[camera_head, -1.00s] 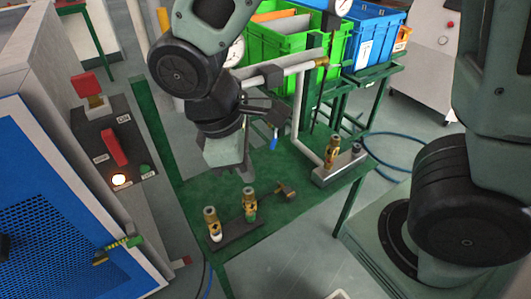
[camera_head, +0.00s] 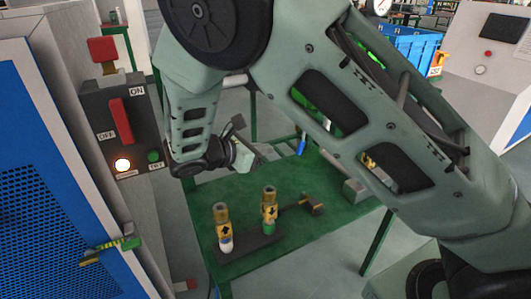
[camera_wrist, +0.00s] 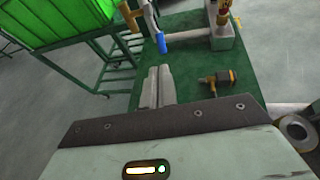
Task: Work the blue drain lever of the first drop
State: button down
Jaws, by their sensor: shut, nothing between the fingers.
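The blue drain lever (camera_head: 302,144) hangs at the back of the green table, just right of my gripper in the head view. In the wrist view the lever (camera_wrist: 161,43) hangs below a pale pipe end (camera_wrist: 150,16), just beyond my fingertips. My gripper (camera_wrist: 160,72) is shut and empty, its two grey fingers side by side and pointing at the lever with a small gap visible. In the head view my gripper (camera_head: 258,160) is tilted toward the right above the table. My arm hides much of the pipe there.
The green table (camera_head: 325,225) carries two brass-topped fittings (camera_head: 222,228) (camera_head: 268,212) and a brass valve piece (camera_head: 312,204) in front. A control box (camera_head: 122,130) with a red switch stands at left. A green crate (camera_wrist: 50,20) is at upper left in the wrist view.

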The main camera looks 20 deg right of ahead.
aim_at(299, 150)
jog(key=b+x, duration=0.1)
jog(key=x, duration=1)
jog(key=shift+d+f+b, duration=0.1)
jog(key=shift+f+b, duration=0.05)
jog(key=shift+b, duration=0.15)
jog(key=shift+f, duration=0.1)
jog(key=shift+d+f+h, duration=0.5)
jog(key=shift+f+h, duration=0.05)
jog(key=shift+h, duration=0.55)
jog(key=shift+d+f+n+t+h+p, duration=0.15)
jog(key=shift+d+n+t+h, duration=0.1)
jog(key=shift+h, duration=0.3)
jog(key=shift+d+f+n+t+h+p, duration=0.15)
jog(key=shift+d+h, duration=0.15)
jog(key=shift+h, duration=0.25)
jog(key=shift+a, duration=0.1)
